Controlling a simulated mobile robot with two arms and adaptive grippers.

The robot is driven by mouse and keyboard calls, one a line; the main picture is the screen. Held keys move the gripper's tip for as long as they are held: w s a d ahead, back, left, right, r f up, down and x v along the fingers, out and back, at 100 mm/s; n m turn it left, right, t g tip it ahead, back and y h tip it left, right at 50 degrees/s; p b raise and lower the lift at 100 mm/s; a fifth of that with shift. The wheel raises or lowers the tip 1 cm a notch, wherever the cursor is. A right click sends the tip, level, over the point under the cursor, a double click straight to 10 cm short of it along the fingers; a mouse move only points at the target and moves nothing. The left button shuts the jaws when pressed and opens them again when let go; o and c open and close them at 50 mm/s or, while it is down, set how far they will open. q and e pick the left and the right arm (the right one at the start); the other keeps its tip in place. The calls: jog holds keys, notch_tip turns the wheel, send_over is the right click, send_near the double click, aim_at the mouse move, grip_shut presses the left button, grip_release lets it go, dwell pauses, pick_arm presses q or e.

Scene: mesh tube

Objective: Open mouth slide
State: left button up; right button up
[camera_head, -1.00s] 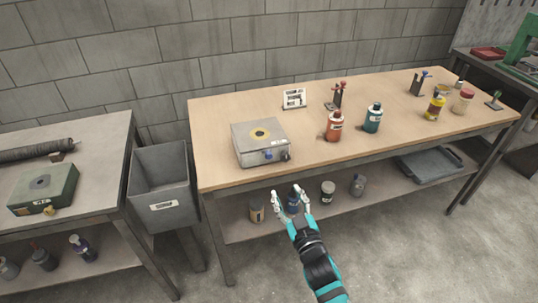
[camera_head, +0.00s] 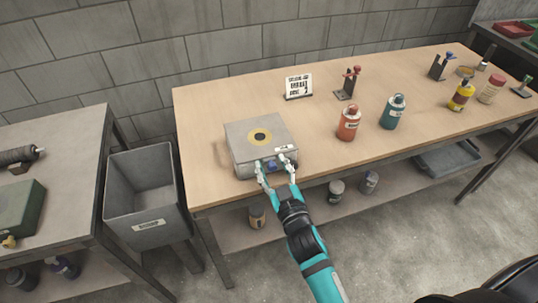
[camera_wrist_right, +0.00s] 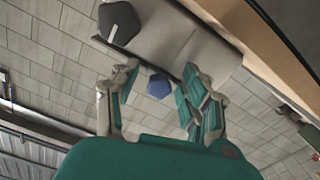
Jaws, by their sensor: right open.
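A grey metal box (camera_head: 258,131) sits on the wooden table near its left front corner. My right gripper (camera_head: 277,173) is open at the box's front. In the wrist view its fingers (camera_wrist_right: 158,92) stand either side of the blue knob with gaps; I cannot tell whether they touch it. My left gripper is not in view.
A small sign (camera_head: 298,87) stands behind the box. To its right are a tool holder (camera_head: 347,85), an orange bottle (camera_head: 348,123) and a teal bottle (camera_head: 392,112). A grey bin (camera_head: 143,195) stands left of the table. The tabletop between box and bottles is clear.

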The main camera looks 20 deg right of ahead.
jog(key=shift+w, duration=0.1)
jog(key=shift+r, duration=0.1)
grip_shut()
dwell(0.4)
